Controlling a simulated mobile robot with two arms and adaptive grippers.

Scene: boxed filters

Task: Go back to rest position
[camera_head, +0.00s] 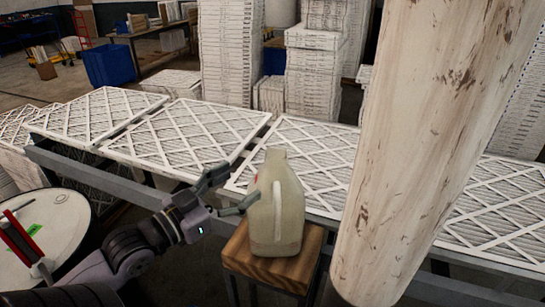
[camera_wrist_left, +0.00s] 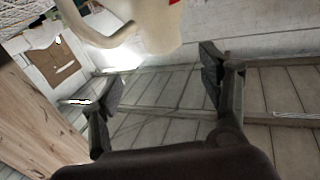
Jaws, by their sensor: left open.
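My left gripper (camera_head: 235,190) reaches in from the left, with its two fingers spread and nothing between them. A pale beige jug (camera_head: 275,218) with a side handle stands upright on a small wooden stool (camera_head: 256,266). The gripper is just left of the jug, its lower fingertip close to the jug's side; I cannot tell whether they touch. In the left wrist view, the open fingers (camera_wrist_left: 160,86) frame only floor and background. Part of the jug (camera_wrist_left: 150,25) shows above them at the top edge. My right gripper is not in view.
A thick, pale wooden-looking column (camera_head: 425,150) blocks much of the right side. White lattice-faced filters (camera_head: 185,130) lie on a metal-framed bench behind the jug. A round white table (camera_head: 50,235) with a red item (camera_head: 22,240) stands at left. Filter stacks (camera_head: 228,55) rise behind.

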